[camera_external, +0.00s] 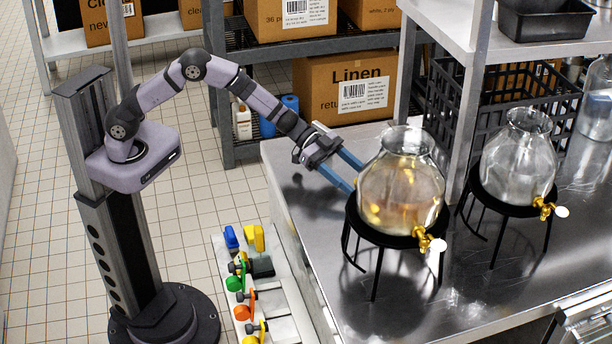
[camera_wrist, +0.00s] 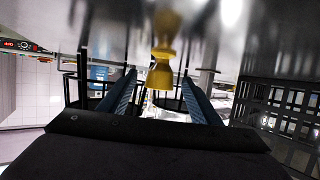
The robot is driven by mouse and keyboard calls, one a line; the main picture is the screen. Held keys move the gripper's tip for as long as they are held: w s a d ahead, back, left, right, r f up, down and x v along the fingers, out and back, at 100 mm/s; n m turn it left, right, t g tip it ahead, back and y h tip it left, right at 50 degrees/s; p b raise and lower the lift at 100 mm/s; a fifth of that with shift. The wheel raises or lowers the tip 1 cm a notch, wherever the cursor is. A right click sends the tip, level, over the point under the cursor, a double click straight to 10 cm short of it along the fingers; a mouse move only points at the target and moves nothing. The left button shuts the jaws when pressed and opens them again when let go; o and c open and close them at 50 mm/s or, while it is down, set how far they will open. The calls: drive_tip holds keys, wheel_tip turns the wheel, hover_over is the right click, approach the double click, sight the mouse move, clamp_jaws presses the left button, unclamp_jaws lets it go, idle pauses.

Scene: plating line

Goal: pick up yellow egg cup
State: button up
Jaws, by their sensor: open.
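A yellow egg cup (camera_wrist: 160,76) shows in the wrist view, standing the other way up in that picture, with a yellow reflection in the shiny metal above it. It lies between the two blue fingers of my gripper (camera_wrist: 159,84) as seen there. Whether it is within finger reach or a little beyond the tips I cannot tell. In the outside view my gripper (camera_external: 356,172) is open, low over the metal counter (camera_external: 330,265), its fingers pointing at the left glass dispenser. The egg cup is not clearly visible there; the dispenser hides the space behind it.
The left glass dispenser (camera_external: 400,190) on its black stand is close to my fingertips. A second dispenser (camera_external: 517,160) stands to its right. A shelf post (camera_external: 466,120) and black crate (camera_external: 500,105) are behind. The counter's near left part is bare.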

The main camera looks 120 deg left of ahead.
sight(357, 180)
drive_tip(key=shift+p+x, duration=0.3)
drive_tip(key=shift+x, duration=1.35)
drive_tip(key=shift+r, duration=0.1)
drive_tip(key=c, duration=1.1)
wheel_tip(357, 180, up, 10)
drive_tip(key=shift+p, duration=0.35)
